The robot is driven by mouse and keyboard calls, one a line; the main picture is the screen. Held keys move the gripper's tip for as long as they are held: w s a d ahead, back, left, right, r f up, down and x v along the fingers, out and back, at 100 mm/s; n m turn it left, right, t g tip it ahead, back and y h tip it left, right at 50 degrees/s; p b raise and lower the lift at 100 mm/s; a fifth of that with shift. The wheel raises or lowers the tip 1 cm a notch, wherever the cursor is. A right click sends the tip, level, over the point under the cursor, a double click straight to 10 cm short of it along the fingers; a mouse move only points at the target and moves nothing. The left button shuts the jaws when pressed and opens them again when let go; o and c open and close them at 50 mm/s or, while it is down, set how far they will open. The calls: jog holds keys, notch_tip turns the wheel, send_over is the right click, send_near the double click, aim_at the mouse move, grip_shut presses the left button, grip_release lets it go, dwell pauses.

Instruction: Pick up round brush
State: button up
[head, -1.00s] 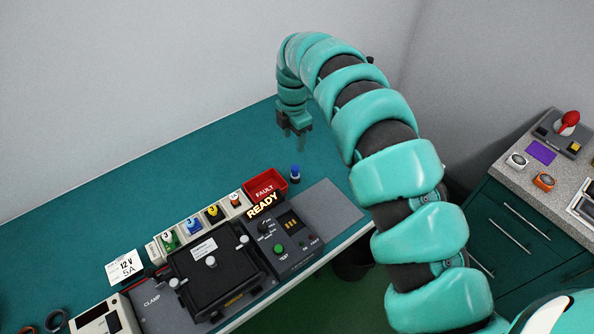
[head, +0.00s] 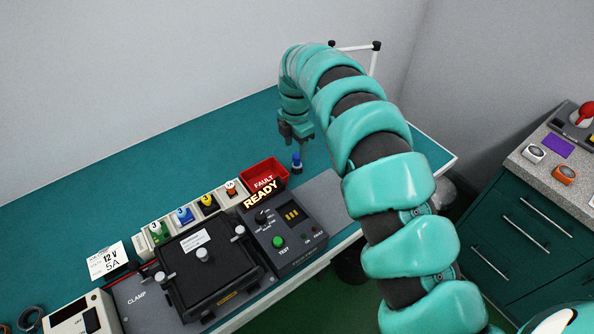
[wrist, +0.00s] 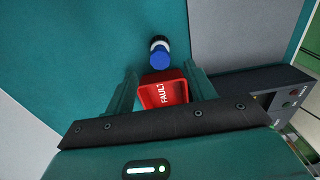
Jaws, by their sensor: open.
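A small upright blue-topped object with a dark and a pale band, which looks like the round brush (head: 296,162), stands on the teal bench beside the red FAULT bin. In the wrist view, the round brush (wrist: 159,54) shows from above, just beyond the fingertips. My gripper (head: 297,143) points down over the bench, very close to the brush in the head view. In the wrist view my gripper (wrist: 161,72) has its fingers apart with nothing held. The brush's lower part is partly hidden from above.
The red FAULT bin (head: 251,180) is close to the brush and shows between my fingers in the wrist view. A black clamp fixture (head: 210,262) and a test panel with a READY sign (head: 262,201) stand nearer. The bench behind is clear.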

aim_at(297, 156)
jog(key=shift+f+p, duration=0.5)
jog(key=shift+p, duration=0.15)
jog(key=shift+d+f+p, duration=0.2)
jog(key=shift+f+p, duration=1.5)
jog(key=shift+f, duration=1.6)
jog(key=shift+w, duration=0.1)
jog(key=c, duration=1.1)
jog(key=shift+o, duration=0.2)
jog(key=shift+r, duration=0.15)
